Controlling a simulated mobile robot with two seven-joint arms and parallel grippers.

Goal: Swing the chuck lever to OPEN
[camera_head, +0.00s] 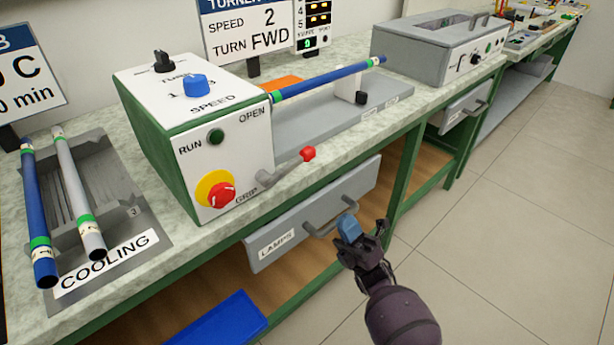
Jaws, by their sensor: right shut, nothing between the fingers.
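The chuck lever (284,168) is a grey bar with a red knob (308,154) on the right side of the white-faced turner box (222,160). It sticks out to the right, with OPEN printed above its pivot and GRIP below it. A blue rod (328,79) with green and white bands runs from the box to a white support. My right gripper (350,228) is shut and empty, with blue at its tip. It is below and right of the red knob, apart from it, in front of the LAMPS drawer. My left gripper is not in view.
The LAMPS drawer (320,200) and its handle lie close to my right gripper. The cooling tray (130,207) with a blue and a grey rod is at left. A grey lidded box (420,55) stands farther back. The floor at right is clear.

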